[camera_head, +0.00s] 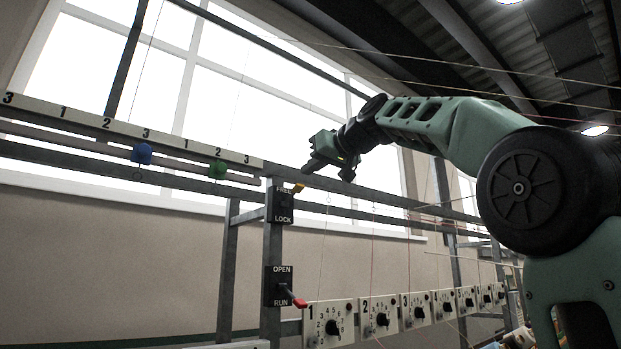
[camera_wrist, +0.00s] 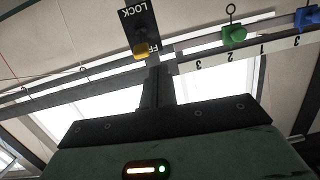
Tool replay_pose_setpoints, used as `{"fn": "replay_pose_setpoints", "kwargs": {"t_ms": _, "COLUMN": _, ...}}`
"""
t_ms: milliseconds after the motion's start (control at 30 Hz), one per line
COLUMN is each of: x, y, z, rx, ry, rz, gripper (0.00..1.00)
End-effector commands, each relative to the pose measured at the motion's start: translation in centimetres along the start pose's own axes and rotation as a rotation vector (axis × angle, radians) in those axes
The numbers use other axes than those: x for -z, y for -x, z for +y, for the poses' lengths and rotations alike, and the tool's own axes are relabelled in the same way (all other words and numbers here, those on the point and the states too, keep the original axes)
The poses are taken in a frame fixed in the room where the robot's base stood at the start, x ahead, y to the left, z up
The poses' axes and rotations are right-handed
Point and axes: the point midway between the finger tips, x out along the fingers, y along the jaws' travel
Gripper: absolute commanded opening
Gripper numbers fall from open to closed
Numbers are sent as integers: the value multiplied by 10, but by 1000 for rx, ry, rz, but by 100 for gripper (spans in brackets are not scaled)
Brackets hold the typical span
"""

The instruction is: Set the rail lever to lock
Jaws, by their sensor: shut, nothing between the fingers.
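The rail lever is a yellow handle (camera_head: 298,187) on a black plate (camera_head: 280,206) marked FREE at the top and LOCK at the bottom. The handle sits at the FREE end. The wrist view shows it upside down, with the yellow handle (camera_wrist: 141,50) over the FREE label and LOCK at the picture's top. My gripper (camera_head: 308,168) is shut and empty, just above and slightly right of the handle in the head view. In the wrist view its fingers (camera_wrist: 154,72) end close to the handle; I cannot tell whether they touch it.
A second plate marked OPEN and RUN (camera_head: 278,286) has a red lever (camera_head: 299,302) near RUN. A blue slider (camera_head: 141,153) and a green slider (camera_head: 218,169) sit on the numbered rail. Several dial panels (camera_head: 330,324) line the lower right. Thin threads cross the space.

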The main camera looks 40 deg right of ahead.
Motion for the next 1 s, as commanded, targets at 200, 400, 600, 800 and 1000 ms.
{"fn": "replay_pose_setpoints", "kwargs": {"t_ms": 200, "x": 38, "y": 27, "z": 16, "rx": -43, "ry": 34, "rz": 72, "gripper": 0}}
{"fn": "replay_pose_setpoints", "kwargs": {"t_ms": 400, "x": 39, "y": 29, "z": 17, "rx": -45, "ry": 36, "rz": 77, "gripper": 0}}
{"fn": "replay_pose_setpoints", "kwargs": {"t_ms": 600, "x": 40, "y": 26, "z": 17, "rx": -44, "ry": 36, "rz": 75, "gripper": 0}}
{"fn": "replay_pose_setpoints", "kwargs": {"t_ms": 800, "x": 43, "y": 5, "z": 17, "rx": -43, "ry": 35, "rz": 72, "gripper": 0}}
{"fn": "replay_pose_setpoints", "kwargs": {"t_ms": 1000, "x": 48, "y": -36, "z": 19, "rx": -43, "ry": 34, "rz": 71, "gripper": 0}}
